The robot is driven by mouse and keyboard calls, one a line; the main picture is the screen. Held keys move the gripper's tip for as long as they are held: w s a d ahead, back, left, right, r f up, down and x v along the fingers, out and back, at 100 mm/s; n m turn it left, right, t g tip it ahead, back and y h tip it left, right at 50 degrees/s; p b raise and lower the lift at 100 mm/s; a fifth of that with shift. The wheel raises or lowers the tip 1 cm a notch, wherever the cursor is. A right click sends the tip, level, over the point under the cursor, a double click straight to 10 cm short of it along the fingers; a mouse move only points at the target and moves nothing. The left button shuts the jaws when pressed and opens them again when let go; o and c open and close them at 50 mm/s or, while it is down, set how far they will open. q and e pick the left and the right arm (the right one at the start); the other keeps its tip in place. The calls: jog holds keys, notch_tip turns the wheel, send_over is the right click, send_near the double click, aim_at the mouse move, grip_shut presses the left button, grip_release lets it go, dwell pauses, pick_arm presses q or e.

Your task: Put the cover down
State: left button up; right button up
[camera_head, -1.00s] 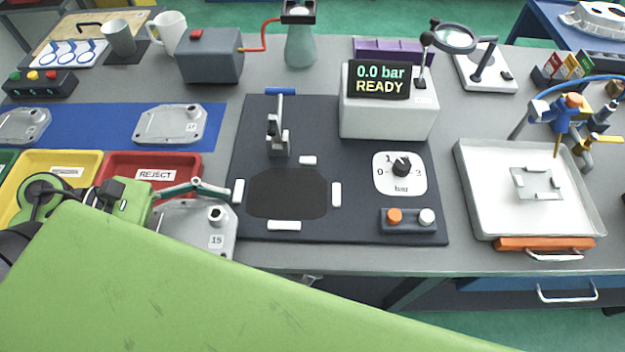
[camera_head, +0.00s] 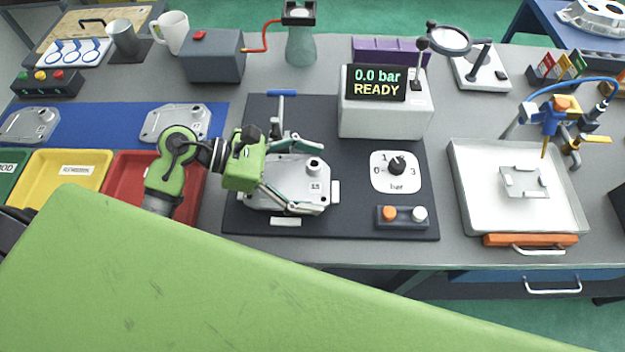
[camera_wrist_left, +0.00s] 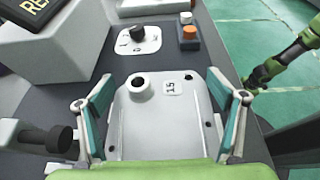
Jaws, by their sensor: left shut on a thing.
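The cover is a grey cast plate (camera_head: 286,194) marked 15 with a round raised port. My left gripper (camera_head: 298,175) is shut on it, one finger along each side. The left wrist view shows the cover (camera_wrist_left: 160,125) between the two teal-lined fingers (camera_wrist_left: 160,85). It is over the dark pad of the test mat (camera_head: 350,222), among the white locating blocks (camera_head: 335,191), and hides the pad. I cannot tell whether it touches the mat. A green arm end, seemingly my right gripper (camera_wrist_left: 251,84), shows at the right of the left wrist view, its fingers unclear.
A toggle clamp (camera_head: 278,120) stands behind the cover. The pressure box (camera_head: 385,118) reads 0.0 bar READY, with a dial (camera_head: 396,170) and a button box (camera_head: 402,216) in front. The red bin (camera_head: 126,190) and two other covers on a blue mat (camera_head: 92,122) are left.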

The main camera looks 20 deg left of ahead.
aim_at(309, 184)
pick_arm(q)
jog(key=shift+f+b, duration=0.45)
jog(key=shift+f, duration=0.95)
jog(key=shift+f, duration=0.15)
jog(key=o, duration=1.6)
jog(key=shift+c, duration=0.2)
jog(key=b+v, duration=0.2)
jog(key=v, duration=0.9)
jog(key=shift+s+b, duration=0.1)
jog(key=shift+b, duration=0.2)
jog(key=shift+s+a+r, duration=0.15)
jog(key=shift+a+r, duration=0.2)
jog(key=shift+a, duration=0.1)
